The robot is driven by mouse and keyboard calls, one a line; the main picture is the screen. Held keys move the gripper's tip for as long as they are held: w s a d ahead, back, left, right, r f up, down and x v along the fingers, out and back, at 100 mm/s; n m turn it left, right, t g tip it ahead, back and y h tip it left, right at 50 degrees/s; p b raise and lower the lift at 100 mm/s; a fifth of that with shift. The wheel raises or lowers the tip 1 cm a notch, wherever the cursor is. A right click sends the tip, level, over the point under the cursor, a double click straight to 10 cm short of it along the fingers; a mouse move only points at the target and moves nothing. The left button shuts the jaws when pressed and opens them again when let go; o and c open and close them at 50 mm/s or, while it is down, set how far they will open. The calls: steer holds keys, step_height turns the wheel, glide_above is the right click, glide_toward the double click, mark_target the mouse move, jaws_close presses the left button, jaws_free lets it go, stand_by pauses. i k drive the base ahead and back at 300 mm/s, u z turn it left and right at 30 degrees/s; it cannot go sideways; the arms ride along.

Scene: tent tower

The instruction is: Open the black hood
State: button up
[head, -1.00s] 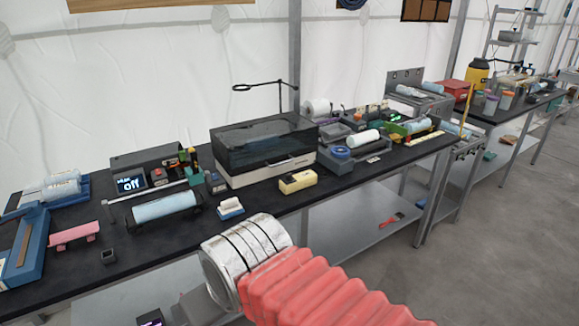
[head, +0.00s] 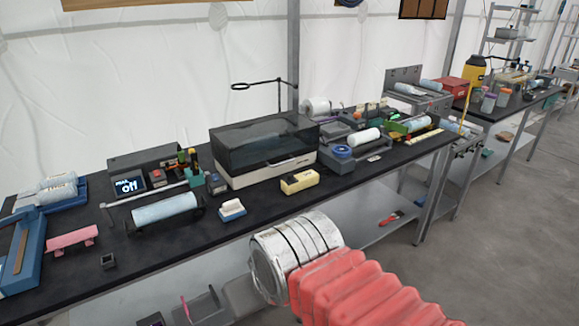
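The black hood (head: 265,144) is a dark, see-through box lid on a white-based machine (head: 270,172), standing on the black bench in the middle of the head view. The hood looks shut down on its base. My arm reaches in from the lower right, with a red ribbed sleeve and a silver wrapped section in front of the bench's front edge. It is below and to the right of the hood, apart from it. My gripper's fingers cannot be made out clearly, so its opening does not show.
A yellow box (head: 299,182) and a small blue-and-white block (head: 232,209) lie in front of the machine. A display unit (head: 130,184) stands left of it, a blue tape roll (head: 342,152) right of it. A thin stand (head: 279,95) rises behind.

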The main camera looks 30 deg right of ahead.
mark_target(273, 140)
steer(key=u, duration=0.05)
steer(key=i, duration=1)
steer(key=z, duration=0.05)
